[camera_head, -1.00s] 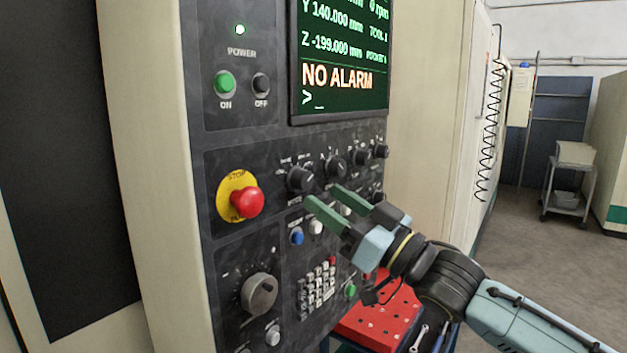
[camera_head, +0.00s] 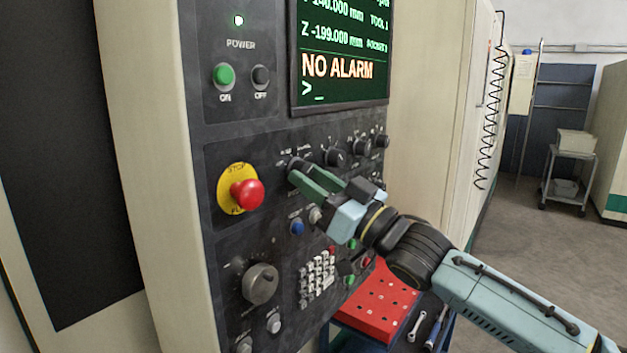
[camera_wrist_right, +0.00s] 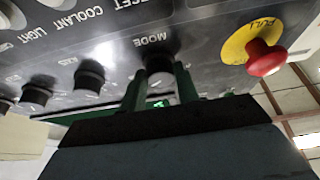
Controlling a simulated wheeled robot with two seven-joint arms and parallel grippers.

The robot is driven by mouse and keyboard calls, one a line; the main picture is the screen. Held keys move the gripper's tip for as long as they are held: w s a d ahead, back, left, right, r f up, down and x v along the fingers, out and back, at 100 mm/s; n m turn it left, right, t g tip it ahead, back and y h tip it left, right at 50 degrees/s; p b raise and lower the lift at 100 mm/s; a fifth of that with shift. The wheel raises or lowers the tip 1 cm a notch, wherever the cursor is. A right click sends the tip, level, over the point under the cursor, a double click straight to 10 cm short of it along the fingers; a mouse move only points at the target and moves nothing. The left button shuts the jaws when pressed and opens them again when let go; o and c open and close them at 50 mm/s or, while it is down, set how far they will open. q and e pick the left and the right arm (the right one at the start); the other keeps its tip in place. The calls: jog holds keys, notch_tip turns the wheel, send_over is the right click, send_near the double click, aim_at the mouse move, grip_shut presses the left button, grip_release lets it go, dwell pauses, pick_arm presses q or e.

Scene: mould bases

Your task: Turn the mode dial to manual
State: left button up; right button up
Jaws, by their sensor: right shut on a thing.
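The mode dial (camera_wrist_right: 159,66) is a black knob under the label MODE in the right wrist view. In the head view it is the leftmost knob of the upper row and is mostly hidden behind my fingers. My right gripper (camera_head: 303,172) has its green fingers on either side of the dial and is shut on it. It also shows in the right wrist view (camera_wrist_right: 158,85), with one finger at each side of the knob. The pointer's setting cannot be read. My left gripper is not in view.
A red emergency stop button (camera_head: 246,194) sticks out left of the dial. More black knobs (camera_head: 335,157) are close on the right. A blue button (camera_head: 297,227) and a keypad (camera_head: 317,278) lie below. A red perforated tray (camera_head: 378,305) stands under my arm.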

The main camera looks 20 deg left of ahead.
jog(key=shift+n+g, duration=0.4)
jog(key=shift+n, duration=0.2)
jog(key=n+g, duration=0.1)
jog(key=n, duration=0.1)
jog(key=n+g, duration=0.1)
jog(key=shift+w+d+n, duration=0.1)
jog(key=shift+w+n, duration=0.1)
jog(key=shift+n, duration=0.2)
jog(key=shift+w+r+n+g, duration=0.1)
jog(key=shift+n+g, duration=0.7)
jog(key=shift+n, duration=0.7)
jog(key=shift+n+g, duration=0.8)
jog(key=shift+n, duration=0.7)
jog(key=o, duration=1)
jog(key=shift+d, duration=0.1)
